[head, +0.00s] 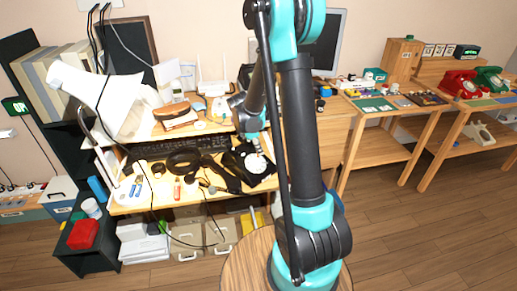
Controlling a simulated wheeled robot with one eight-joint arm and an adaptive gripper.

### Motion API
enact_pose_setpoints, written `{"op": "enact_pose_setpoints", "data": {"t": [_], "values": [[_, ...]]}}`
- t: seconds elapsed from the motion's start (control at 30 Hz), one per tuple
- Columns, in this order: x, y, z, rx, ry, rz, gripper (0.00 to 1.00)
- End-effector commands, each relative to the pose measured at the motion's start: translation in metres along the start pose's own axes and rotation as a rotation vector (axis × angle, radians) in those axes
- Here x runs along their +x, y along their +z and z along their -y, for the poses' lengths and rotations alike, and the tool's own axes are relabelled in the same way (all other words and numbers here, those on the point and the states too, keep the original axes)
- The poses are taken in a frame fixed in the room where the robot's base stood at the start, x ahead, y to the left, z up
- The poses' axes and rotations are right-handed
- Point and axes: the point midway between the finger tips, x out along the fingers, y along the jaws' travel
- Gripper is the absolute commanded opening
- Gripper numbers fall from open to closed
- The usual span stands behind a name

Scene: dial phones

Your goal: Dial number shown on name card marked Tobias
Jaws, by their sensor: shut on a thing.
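A black phone (264,178) with a pale round dial (256,163) sits at the right end of the cluttered desk's front. My gripper (255,148) reaches down just above the dial; its fingertips are small and dark here, and I cannot tell whether they touch the dial. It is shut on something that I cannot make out. Black curved pieces lie left of the phone; I cannot tell if one is its handset. A red phone (459,85) and a green phone (490,79) stand on the right table. No card marked Tobias can be read.
The desk (130,207) holds a keyboard (180,143), a headset-like black ring (184,161), a desk lamp (100,88) and small tools. A white phone (480,134) is on the right table's lower shelf. Small cards (439,50) stand at the back right. The floor (430,235) at right is clear.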

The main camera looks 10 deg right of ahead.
Motion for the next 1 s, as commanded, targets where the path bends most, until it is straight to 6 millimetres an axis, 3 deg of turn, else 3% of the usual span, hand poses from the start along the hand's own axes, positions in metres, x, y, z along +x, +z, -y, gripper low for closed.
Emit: {"op": "enact_pose_setpoints", "data": {"t": [1.0], "values": [[0.012, 0.014, 0.014, 0.001, -0.001, 0.000, 0.00]]}}
